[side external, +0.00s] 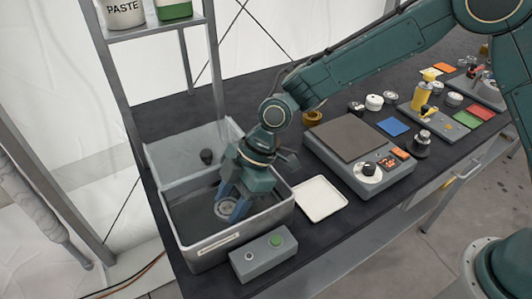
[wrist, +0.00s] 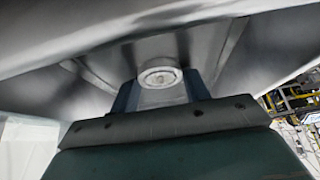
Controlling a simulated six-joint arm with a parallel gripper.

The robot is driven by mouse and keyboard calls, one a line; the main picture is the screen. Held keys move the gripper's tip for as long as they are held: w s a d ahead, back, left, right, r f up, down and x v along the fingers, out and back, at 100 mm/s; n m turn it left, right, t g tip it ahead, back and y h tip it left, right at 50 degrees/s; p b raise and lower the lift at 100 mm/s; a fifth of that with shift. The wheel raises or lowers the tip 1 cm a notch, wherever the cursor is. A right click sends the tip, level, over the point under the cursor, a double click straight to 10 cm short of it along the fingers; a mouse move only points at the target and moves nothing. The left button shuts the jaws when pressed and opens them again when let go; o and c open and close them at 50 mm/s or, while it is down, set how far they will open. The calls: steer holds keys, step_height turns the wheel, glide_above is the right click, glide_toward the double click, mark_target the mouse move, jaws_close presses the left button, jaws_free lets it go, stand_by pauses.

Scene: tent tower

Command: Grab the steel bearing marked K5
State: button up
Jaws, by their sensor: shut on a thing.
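My gripper (side external: 236,200) reaches down into a grey metal bin (side external: 268,216) at the front left of the table. In the wrist view, a round steel bearing (wrist: 160,76) with a pale ring face sits between the two fingers (wrist: 161,92), which are shut on it. The bearing also shows in the side view as a grey ring (side external: 226,209) inside the bin, partly hidden by the fingers. No K5 mark can be read on it. I cannot tell whether it touches the bin floor.
A clear raised lid (side external: 180,150) with a black knob (side external: 207,156) stands behind the bin. A grey button box (side external: 263,257) is in front. A white tray (side external: 320,198) and a scale (side external: 350,135) are to the right. Several small parts stand beyond the scale.

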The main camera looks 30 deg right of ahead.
mark_target(231, 206)
steer(key=shift+r, duration=0.15)
step_height(231, 206, up, 20)
stand_by(0.8)
stand_by(0.4)
